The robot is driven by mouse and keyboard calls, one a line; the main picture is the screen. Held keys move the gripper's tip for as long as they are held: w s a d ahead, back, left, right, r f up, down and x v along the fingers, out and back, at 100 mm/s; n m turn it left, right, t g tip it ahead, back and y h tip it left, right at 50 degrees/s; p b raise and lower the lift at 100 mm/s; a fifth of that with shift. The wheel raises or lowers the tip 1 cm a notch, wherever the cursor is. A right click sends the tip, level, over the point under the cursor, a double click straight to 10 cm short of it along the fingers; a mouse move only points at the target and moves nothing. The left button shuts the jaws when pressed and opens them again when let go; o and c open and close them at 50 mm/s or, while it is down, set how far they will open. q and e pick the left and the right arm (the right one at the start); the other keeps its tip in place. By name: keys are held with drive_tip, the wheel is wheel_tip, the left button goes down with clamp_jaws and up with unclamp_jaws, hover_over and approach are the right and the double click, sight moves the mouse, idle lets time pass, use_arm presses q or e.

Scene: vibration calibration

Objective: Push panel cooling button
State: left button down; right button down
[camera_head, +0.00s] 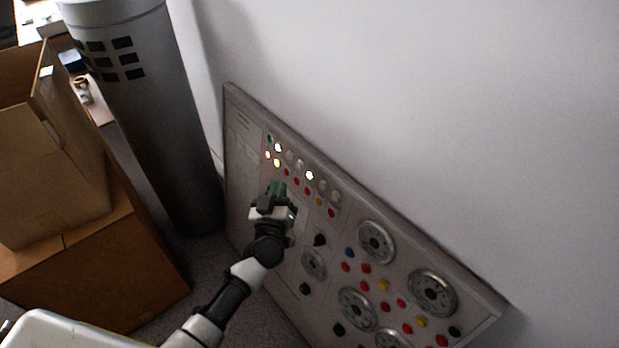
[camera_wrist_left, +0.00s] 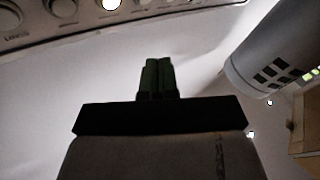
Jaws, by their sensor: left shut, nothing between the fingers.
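The control panel (camera_head: 240,160) leans at the wall and carries colored buttons, lit lamps and round dials. My left gripper (camera_head: 278,187) is at the upper left part of the panel, just below the row of small red and yellow buttons. Its green fingers are shut and empty. In the left wrist view the shut fingers (camera_wrist_left: 156,78) point toward the panel edge (camera_wrist_left: 60,38), where round knobs or lamps show at the top. The cooling button cannot be told from the others. Whether the fingertips touch the panel cannot be told. My right gripper is not in view.
A grey cylinder (camera_head: 150,120) with dark square openings stands left of the panel; it also shows in the left wrist view (camera_wrist_left: 275,55). Cardboard boxes (camera_head: 50,190) are stacked at the far left. The white wall (camera_head: 430,90) behind the panel is bare.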

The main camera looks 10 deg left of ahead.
sight(310, 175)
use_arm(q)
drive_tip(key=w+d+f+b, duration=0.1)
drive_tip(key=w+d+b, duration=0.1)
drive_tip(key=w+d, duration=0.1)
drive_tip(key=shift+w+d, duration=0.35)
drive_tip(key=shift+w, duration=0.5)
drive_tip(key=shift+w+f, duration=0.1)
drive_tip(key=shift+f, duration=0.05)
idle(1.4)
drive_tip(key=shift+w+d, duration=0.2)
drive_tip(key=shift+d, duration=0.05)
drive_tip(key=shift+w+d+f+b, duration=0.1)
drive_tip(key=shift+w+d+b, duration=0.1)
drive_tip(key=shift+w+b, duration=0.1)
idle(0.7)
drive_tip(key=shift+s+a+p, duration=0.45)
drive_tip(key=shift+s+p, duration=0.15)
drive_tip(key=shift+s, duration=0.05)
idle(0.3)
